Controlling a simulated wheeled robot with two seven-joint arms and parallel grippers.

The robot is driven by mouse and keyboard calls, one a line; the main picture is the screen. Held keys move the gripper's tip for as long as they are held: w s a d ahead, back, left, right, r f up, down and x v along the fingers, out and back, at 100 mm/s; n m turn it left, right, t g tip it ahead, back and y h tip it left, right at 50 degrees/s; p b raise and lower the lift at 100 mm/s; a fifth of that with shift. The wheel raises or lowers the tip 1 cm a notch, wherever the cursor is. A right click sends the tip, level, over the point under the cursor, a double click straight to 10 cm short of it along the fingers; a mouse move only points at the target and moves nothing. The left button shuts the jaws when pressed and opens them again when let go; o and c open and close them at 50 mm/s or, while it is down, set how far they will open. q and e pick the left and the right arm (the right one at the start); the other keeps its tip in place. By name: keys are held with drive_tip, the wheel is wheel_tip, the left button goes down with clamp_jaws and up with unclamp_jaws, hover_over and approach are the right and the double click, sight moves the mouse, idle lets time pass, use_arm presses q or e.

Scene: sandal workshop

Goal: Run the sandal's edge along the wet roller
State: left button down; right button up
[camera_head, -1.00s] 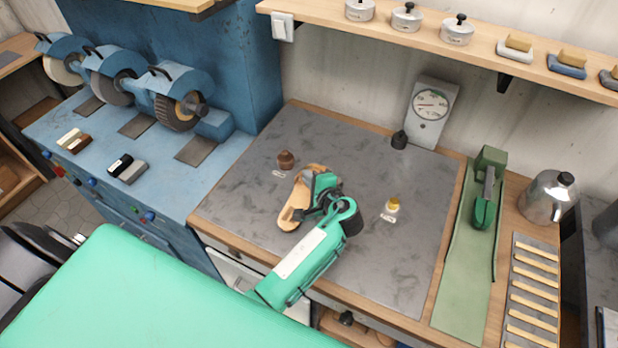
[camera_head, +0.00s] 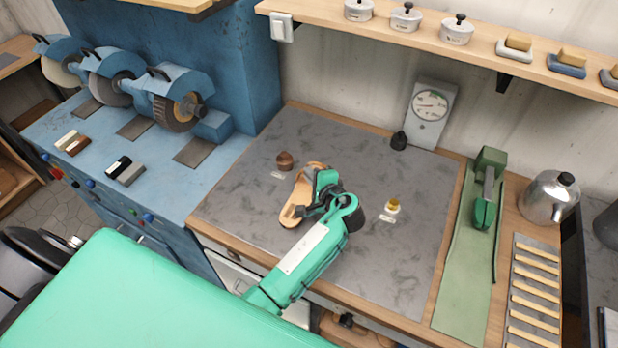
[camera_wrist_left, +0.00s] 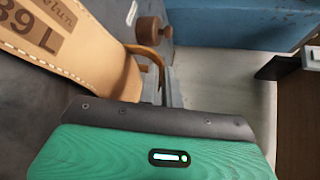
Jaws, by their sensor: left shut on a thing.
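A tan sandal (camera_head: 297,204) is at my left gripper (camera_head: 318,200), over the grey bench top. My left gripper is shut on it, but the arm partly hides the grip. In the left wrist view the sandal (camera_wrist_left: 85,45) shows a "39 L" stamp, and a brown strap loops near the fingers (camera_wrist_left: 168,85). A small brown round-topped piece (camera_head: 285,160), perhaps the roller, stands just beyond and left of the sandal. It also appears in the left wrist view (camera_wrist_left: 149,30). I cannot tell whether it is wet. My right gripper is out of view.
A small yellow-topped pot (camera_head: 393,206) stands right of the gripper, and a black piece (camera_head: 399,140) near the dial gauge (camera_head: 431,105). Grinding wheels (camera_head: 178,108) are at the left. A green strip with a tool (camera_head: 465,285) lies right. The bench's front right is clear.

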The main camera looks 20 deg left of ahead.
use_arm(q)
drive_tip(key=shift+w+d, duration=0.1)
drive_tip(key=shift+w, duration=0.35)
drive_tip(key=shift+w+b, duration=0.3)
drive_tip(key=shift+w, duration=0.35)
drive_tip(key=shift+w, duration=0.25)
idle(1.5)
drive_tip(key=shift+w+d+r+b, duration=0.1)
drive_tip(key=shift+w+r+b, duration=0.15)
drive_tip(key=shift+w+b, duration=0.15)
drive_tip(key=shift+w, duration=0.1)
idle(0.5)
drive_tip(key=shift+f, duration=0.1)
